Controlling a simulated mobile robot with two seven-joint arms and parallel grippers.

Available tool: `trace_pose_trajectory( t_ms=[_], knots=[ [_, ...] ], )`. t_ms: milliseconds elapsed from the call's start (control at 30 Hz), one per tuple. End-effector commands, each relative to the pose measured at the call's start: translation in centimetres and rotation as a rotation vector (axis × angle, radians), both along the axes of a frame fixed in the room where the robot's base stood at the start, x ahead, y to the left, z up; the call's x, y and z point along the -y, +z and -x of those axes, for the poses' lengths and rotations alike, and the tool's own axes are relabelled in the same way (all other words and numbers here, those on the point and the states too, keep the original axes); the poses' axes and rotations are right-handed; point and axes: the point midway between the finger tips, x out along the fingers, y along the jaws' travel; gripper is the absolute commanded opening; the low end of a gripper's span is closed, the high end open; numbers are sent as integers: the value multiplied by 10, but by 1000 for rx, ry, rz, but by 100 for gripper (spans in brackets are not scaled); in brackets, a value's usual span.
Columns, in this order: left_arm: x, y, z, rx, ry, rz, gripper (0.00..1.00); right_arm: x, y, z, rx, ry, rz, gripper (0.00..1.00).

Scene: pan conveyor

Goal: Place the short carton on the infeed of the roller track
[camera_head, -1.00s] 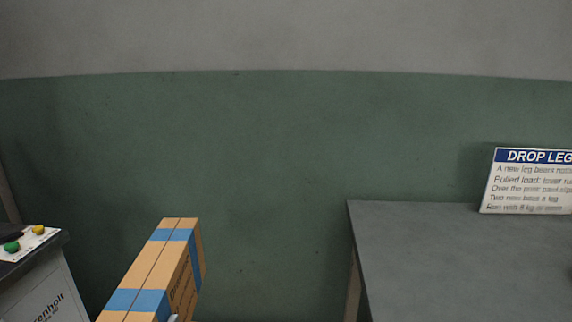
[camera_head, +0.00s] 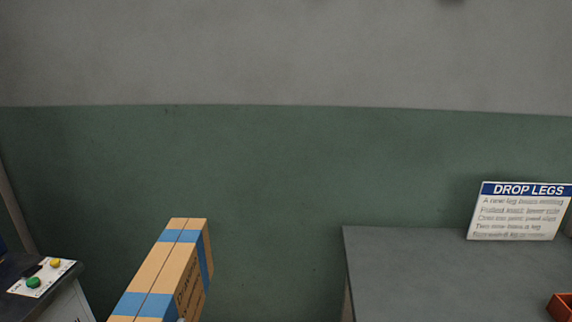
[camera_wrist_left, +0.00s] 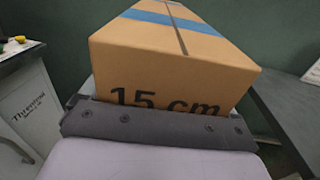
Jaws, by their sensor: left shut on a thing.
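A brown carton (camera_head: 160,268) with blue tape bands is at the lower left of the head view, its long side running away from me. In the left wrist view the carton (camera_wrist_left: 178,62) shows a face marked "15 cm". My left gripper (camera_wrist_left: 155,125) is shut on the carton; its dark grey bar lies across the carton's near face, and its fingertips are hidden. The carton is in front of the green wall, and its lower part is cut off in the head view. My right gripper is not in view. No roller track shows in either view.
A grey table (camera_head: 440,275) stands at the right, with a "DROP LEGS" sign (camera_head: 519,211) on it and an orange bin (camera_head: 562,307) at the frame edge. A cabinet with a button panel (camera_head: 42,278) stands at the left. Between them is a gap before the green wall.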

Motion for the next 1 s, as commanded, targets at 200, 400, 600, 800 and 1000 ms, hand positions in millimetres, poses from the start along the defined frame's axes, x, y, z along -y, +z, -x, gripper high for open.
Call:
trace_pose_trajectory(
  t_ms=[200, 400, 600, 800, 1000],
  knots=[
    [0, 45, 0, 5, -1, -1, 31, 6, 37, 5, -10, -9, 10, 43],
    [0, 63, 0, 5, -2, -2, 31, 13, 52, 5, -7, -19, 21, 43],
    [0, 67, 0, 4, -1, -2, 31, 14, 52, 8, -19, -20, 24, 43],
    [0, 66, 0, 5, -1, -2, 31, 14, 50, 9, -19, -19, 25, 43],
    [-1, 68, -2, 9, 5, -2, 31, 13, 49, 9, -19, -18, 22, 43]
  ],
)
